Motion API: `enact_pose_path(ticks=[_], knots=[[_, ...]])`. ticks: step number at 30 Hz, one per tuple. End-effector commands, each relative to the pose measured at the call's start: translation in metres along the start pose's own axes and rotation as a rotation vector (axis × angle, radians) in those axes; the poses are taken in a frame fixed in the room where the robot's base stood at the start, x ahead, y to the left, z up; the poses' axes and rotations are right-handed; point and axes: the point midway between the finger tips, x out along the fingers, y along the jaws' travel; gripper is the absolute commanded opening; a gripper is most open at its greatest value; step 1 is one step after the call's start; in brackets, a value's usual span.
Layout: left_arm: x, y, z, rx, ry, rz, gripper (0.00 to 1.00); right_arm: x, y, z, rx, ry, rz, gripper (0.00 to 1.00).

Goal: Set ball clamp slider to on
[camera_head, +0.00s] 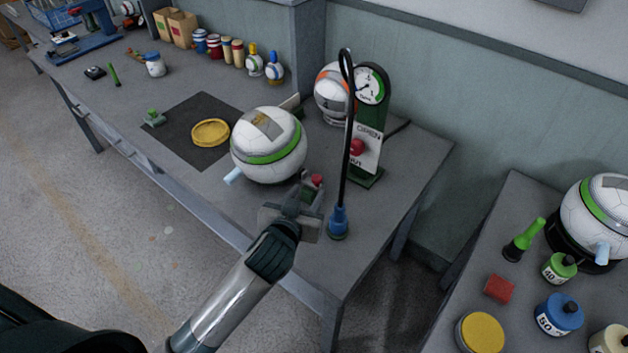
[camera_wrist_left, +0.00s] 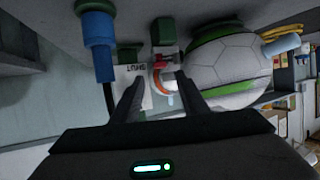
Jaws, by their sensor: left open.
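A white ball with a green band (camera_head: 269,145) sits on the bench, and it also shows in the left wrist view (camera_wrist_left: 230,65). A small red knob (camera_head: 317,180) is beside the ball's lower right. A red part (camera_wrist_left: 167,63) shows just beyond the fingertips in the left wrist view; I take it to be the same knob, on the clamp slider. My left gripper (camera_head: 303,191) is open beside the ball, its fingers (camera_wrist_left: 158,82) apart and pointing at the red part. Contact cannot be told. The clamp under the ball is mostly hidden.
A blue-based pump with a black hose (camera_head: 338,222) stands close right of my gripper. Behind it is a green gauge post (camera_head: 371,120) with a red knob (camera_head: 356,147), and another ball (camera_head: 333,88). A yellow disc (camera_head: 210,132) lies on a dark mat (camera_head: 183,108) to the left.

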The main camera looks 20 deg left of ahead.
Motion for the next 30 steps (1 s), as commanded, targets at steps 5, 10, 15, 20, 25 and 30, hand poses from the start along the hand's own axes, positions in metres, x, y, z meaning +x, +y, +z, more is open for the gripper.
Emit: enact_pose_path(ticks=[5,10,15,20,25,30], knots=[[0.031,0.000,-0.002,0.003,0.000,0.000,0.40,-0.007,-0.001,-0.001,0.001,0.001,-0.001,0.31],[0.054,0.000,-0.001,0.002,0.000,0.000,0.40,-0.011,-0.004,-0.002,0.002,0.001,-0.004,0.31],[0.069,0.000,-0.001,0.001,0.000,0.000,0.40,-0.013,-0.005,-0.003,0.003,0.002,-0.005,0.31],[0.074,0.000,0.000,0.001,-0.001,0.000,0.40,-0.014,-0.005,-0.003,0.003,0.002,-0.005,0.31],[0.075,0.000,0.000,0.001,0.000,0.001,0.40,-0.013,-0.005,-0.003,0.003,0.002,-0.005,0.31],[0.075,0.000,0.000,0.001,0.000,0.001,0.23,-0.014,-0.004,-0.003,0.003,0.002,-0.004,0.31]])
